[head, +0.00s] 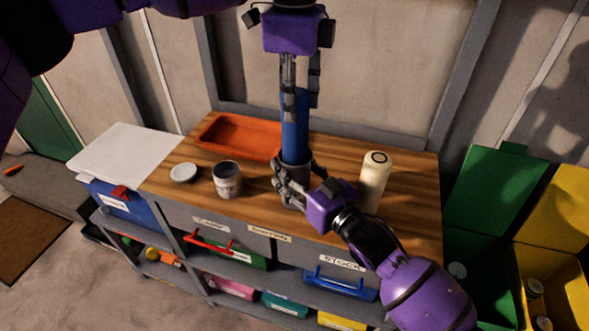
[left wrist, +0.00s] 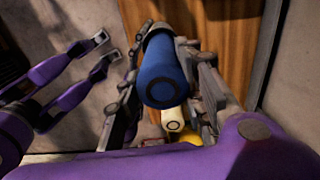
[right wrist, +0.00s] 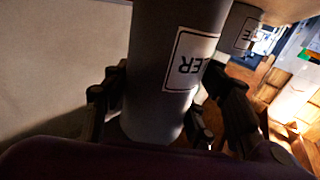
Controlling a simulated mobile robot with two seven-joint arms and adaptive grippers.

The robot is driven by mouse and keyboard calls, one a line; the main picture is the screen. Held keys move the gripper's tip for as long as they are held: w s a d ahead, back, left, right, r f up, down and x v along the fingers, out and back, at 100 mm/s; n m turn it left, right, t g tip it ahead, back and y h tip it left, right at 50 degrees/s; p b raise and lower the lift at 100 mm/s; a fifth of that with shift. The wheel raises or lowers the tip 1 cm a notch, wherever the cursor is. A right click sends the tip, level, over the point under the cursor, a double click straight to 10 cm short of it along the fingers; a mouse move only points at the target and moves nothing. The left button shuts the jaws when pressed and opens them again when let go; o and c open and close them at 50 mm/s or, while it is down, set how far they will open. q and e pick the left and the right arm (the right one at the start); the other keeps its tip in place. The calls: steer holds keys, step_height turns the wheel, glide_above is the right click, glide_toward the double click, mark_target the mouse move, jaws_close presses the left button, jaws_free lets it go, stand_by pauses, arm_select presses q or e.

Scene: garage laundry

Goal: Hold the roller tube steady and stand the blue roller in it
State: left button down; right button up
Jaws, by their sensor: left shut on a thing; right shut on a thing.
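The blue roller (head: 295,128) stands upright above the roller tube, and it also shows in the left wrist view (left wrist: 162,75). My left gripper (head: 300,95) is shut on its upper part, with the fingers (left wrist: 165,50) on either side. The grey roller tube (head: 297,173) stands on the wooden bench top. In the right wrist view the tube (right wrist: 150,70) carries a label ending in "LER". My right gripper (head: 292,188) is shut around the tube from the front right. The roller's lower end meets the tube's mouth; how deep it sits inside is hidden.
A cream roller (head: 375,180) stands upright to the right on the bench (head: 410,190). A grey labelled pot (head: 228,182) and a white lid (head: 184,173) are to the left. An orange tray (head: 225,153) lies behind. Green (head: 490,185) and yellow (head: 565,215) bins stand at right.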

arm_select(q)
steer(key=c, duration=1.1)
jaws_free()
step_height(320, 180, up, 12)
arm_select(e)
steer(key=o, duration=1.2)
